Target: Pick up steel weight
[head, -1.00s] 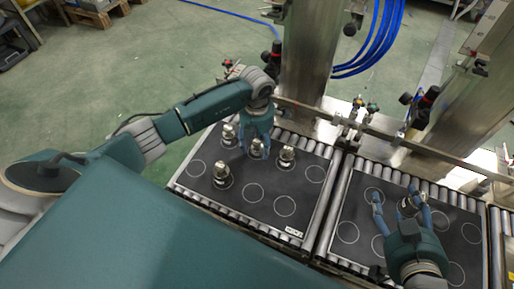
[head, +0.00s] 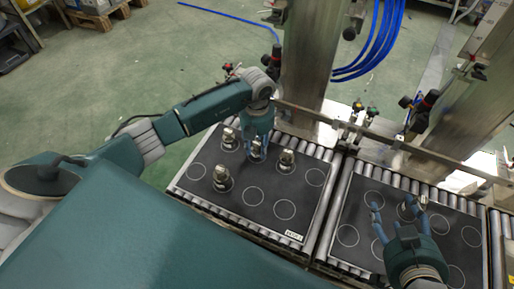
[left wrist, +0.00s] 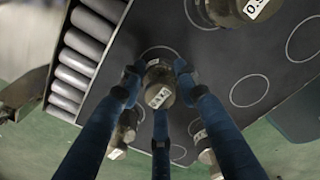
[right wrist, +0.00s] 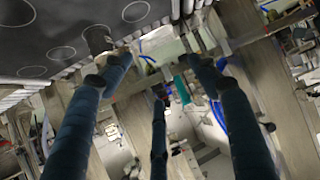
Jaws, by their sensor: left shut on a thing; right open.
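Several steel weights stand on the left black mat (head: 232,200). My left gripper (head: 257,145) reaches down from above and is shut on one steel weight (head: 257,154). In the left wrist view the fingers (left wrist: 157,78) close around this weight (left wrist: 160,88), which has a white label. Other weights stand at the left back (head: 229,139), at the front (head: 222,179) and just right of the gripper (head: 286,161). My right gripper (head: 398,206) is open over the right black mat (head: 358,208). In the right wrist view its fingers (right wrist: 158,62) are apart with nothing between them.
Both mats have white circles and lie on roller conveyors (head: 326,210) with a gap between them. Metal columns (head: 308,60) and a rail with valves stand behind. Blue hoses (head: 377,45) hang at the back. The right and front circles of the left mat are bare.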

